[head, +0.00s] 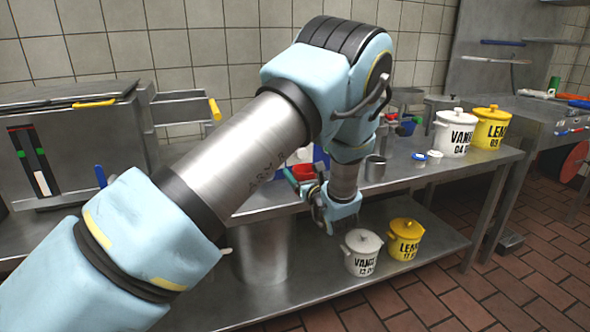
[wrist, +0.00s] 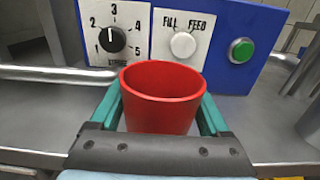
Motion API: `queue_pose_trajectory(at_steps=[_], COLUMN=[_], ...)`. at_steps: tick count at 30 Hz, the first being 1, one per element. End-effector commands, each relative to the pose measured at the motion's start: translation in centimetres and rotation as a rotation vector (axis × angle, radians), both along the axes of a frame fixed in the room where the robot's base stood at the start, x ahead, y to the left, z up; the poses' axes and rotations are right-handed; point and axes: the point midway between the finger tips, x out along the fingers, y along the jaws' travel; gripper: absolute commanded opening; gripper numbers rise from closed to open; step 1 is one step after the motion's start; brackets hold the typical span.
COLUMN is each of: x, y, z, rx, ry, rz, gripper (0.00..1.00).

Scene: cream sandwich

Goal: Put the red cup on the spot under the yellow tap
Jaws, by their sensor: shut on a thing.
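The red cup (wrist: 161,112) is upright in the wrist view, open end up, with its inside looking empty. My gripper (wrist: 160,98) has a teal finger on each side of the cup and is shut on it. In the head view the red cup (head: 303,171) is a small patch, partly hidden by my gripper (head: 300,184) and arm. A blue machine (wrist: 261,20) with a dial and buttons stands right behind the cup. I cannot make out the yellow tap or the spot under it; my arm hides much of this area in the head view.
A steel bar (wrist: 60,74) runs at the left of the cup. On the steel table (head: 440,168) stand a white pot (head: 455,138), a yellow pot (head: 492,130) and a steel cup (head: 375,168). More pots (head: 362,252) stand on the lower shelf.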

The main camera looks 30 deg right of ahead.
Motion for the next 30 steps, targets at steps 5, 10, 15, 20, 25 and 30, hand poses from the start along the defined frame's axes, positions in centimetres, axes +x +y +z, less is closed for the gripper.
queue_pose_trajectory(at_steps=[5,10,15,20,25,30], x=[1.4,4.2,4.8,4.7,4.7,4.7], y=[-0.2,-0.4,-0.6,-0.6,-0.6,-0.6], z=[0.1,0.1,-1.3,-1.5,-1.7,-1.8], rx=[-0.002,-0.001,0.001,-0.001,0.0,-0.001], ry=[0.0,0.0,0.001,0.0,0.0,0.0], rz=[0.0,0.003,-0.001,-0.001,-0.001,-0.001], gripper=[0.26,0.26,0.26,0.26,0.26,0.9])
